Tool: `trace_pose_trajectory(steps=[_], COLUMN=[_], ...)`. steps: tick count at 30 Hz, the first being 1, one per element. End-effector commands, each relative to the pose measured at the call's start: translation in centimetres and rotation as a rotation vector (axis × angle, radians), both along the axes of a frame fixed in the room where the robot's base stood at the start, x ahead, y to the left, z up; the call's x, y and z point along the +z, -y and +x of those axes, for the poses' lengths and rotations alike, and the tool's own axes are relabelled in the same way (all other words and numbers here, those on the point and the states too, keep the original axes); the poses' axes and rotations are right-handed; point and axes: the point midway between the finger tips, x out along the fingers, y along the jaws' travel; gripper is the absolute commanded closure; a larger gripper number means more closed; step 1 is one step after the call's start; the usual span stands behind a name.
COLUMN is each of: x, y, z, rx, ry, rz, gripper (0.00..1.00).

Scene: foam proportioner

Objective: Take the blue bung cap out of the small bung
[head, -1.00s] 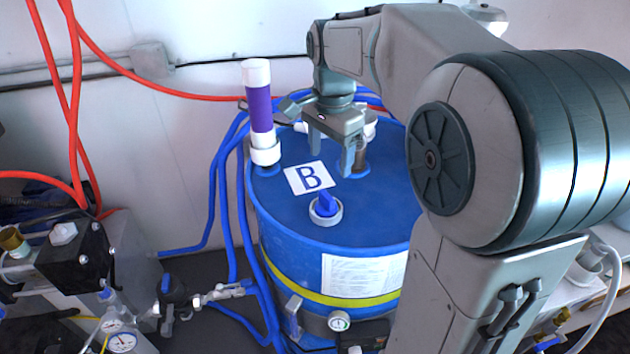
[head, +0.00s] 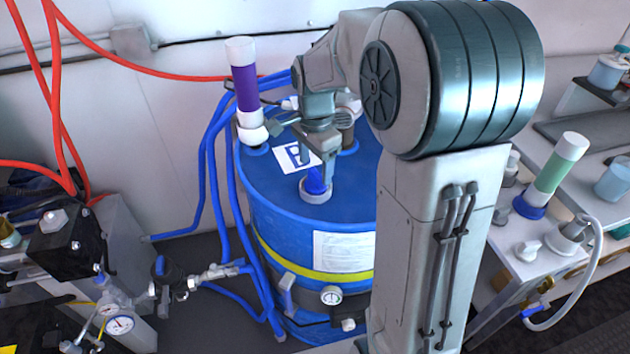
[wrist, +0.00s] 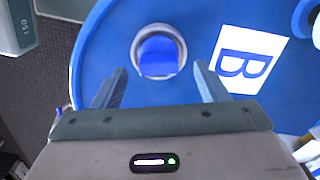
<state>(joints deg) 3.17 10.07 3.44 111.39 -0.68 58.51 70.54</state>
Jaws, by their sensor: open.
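The blue bung cap (head: 316,181) sits in the small bung (head: 315,195), a pale ring on top of the blue drum (head: 345,207). In the wrist view the cap (wrist: 158,57) shows inside the pale ring (wrist: 136,50), just beyond and between my fingers. My gripper (wrist: 160,80) is open and empty, with its fingers spread to either side. In the head view my gripper (head: 314,172) is above the front of the drum top, and one finger partly covers the cap. I cannot tell whether a finger touches it.
A white label with a B (head: 297,156) lies beside the bung. A purple and white tube (head: 246,88) stands upright at the drum's back left. Blue hoses (head: 205,165) run down the drum's left side. A bench with a green and white tube (head: 553,170) is at right.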

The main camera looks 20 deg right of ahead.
Motion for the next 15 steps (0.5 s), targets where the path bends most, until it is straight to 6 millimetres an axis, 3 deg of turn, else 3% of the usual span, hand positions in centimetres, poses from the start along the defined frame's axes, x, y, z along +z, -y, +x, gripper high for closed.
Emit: trace_pose_trajectory(steps=[6, 14, 15], x=[-2.8, -3.2, -3.2], y=[0.1, 0.1, 0.1], z=[-0.2, -0.2, -0.2], rx=[-0.001, -0.001, -0.001], ry=[-0.003, -0.001, -0.001], rz=[0.0, 0.0, 0.0], gripper=[0.33, 0.33, 0.38])
